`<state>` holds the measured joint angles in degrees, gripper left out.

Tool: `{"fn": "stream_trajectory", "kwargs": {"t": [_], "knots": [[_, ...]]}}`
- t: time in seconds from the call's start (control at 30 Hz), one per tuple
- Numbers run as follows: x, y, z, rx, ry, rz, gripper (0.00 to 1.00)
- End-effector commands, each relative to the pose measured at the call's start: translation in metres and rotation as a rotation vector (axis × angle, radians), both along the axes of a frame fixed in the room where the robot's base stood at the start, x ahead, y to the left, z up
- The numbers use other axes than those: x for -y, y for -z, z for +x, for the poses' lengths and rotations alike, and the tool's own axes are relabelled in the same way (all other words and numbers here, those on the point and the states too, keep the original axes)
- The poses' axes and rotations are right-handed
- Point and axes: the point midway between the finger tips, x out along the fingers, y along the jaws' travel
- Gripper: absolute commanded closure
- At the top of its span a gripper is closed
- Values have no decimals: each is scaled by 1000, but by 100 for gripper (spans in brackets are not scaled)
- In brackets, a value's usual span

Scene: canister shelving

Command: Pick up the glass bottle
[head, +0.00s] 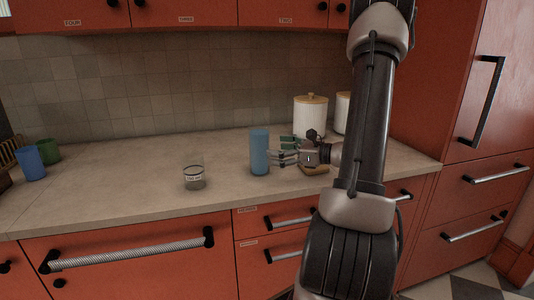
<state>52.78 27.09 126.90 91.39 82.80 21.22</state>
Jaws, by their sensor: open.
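A tall blue cylinder (259,151) stands upright on the counter. A clear glass container (194,174) with dark contents and a pale label stands upright to its left, nearer the counter's front edge. I cannot tell for sure which of the two is the glass bottle. My gripper (273,157) is open and points left. Its fingertips are at the right side of the blue cylinder. I cannot tell whether they touch it. The clear container is well apart from my gripper.
White canisters with wooden lids (311,117) stand behind my gripper. A partly hidden green thing (287,141) is close behind the fingers. Blue (30,163) and green (48,151) cups stand at far left. The counter (115,180) between them and the clear container is free.

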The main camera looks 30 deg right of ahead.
Motion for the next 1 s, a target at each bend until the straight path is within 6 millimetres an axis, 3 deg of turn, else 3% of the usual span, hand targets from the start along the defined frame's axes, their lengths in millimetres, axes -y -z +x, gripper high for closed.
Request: {"fn": "stream_trajectory", "kwargs": {"t": [0.13,0.7,0.97,1.0], "knots": [[10,-26,19,54,74,112,13],[-22,-30,84,44,65,127,13],[-23,-30,88,44,67,127,13],[-23,-30,88,44,67,127,17]]}}
